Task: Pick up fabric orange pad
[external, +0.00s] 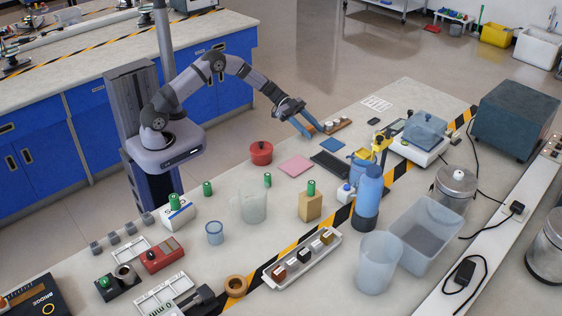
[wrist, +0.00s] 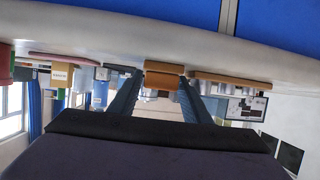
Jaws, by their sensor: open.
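The orange pad (external: 309,128) lies on the bench, mostly hidden by my gripper (external: 313,133) in the external view. In the wrist view, which looks inverted, the orange-brown pad (wrist: 165,68) shows edge-on. My gripper (wrist: 160,78) is open there, with one blue finger on each side of the pad. The fingers reach down at a slant from the wrist. I cannot tell whether either finger touches the pad.
A wooden board with small items (external: 339,125) sits close to the right. A red pot (external: 261,153) stands left.

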